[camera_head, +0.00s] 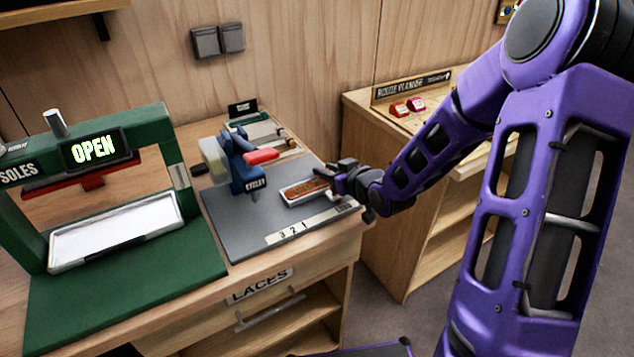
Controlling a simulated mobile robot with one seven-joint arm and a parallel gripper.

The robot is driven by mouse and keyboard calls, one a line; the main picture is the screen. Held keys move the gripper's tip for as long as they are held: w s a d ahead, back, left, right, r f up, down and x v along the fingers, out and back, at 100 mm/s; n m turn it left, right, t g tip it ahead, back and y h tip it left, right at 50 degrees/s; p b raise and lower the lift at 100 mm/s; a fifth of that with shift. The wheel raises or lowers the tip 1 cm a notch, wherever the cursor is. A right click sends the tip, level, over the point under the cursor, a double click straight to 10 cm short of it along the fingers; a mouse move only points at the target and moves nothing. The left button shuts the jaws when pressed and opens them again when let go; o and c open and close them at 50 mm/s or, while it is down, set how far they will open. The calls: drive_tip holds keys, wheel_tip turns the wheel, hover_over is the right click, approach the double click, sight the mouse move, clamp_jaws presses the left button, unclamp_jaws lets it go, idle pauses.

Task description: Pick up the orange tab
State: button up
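Two small tabs sit on the wooden planner stand on the right counter: an orange-red tab (399,110) and, just right of it, a pinkish-red tab (416,104). Both have pale markings too small to read. My gripper (333,175) is left of and below these tabs, over the right edge of the grey mat. Its dark fingers are at the right end of a small white tray (291,201) with brown-orange contents. I cannot tell whether the fingers touch the tray or how far apart they are.
A blue press with a red handle (262,156) stands on the grey mat (232,228) left of my gripper. A green frame with an "OPEN" sign (94,148) is farther left. The planner stand's sign (412,86) rises behind the tabs. A gap separates the two counters.

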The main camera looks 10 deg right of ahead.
clamp_jaws()
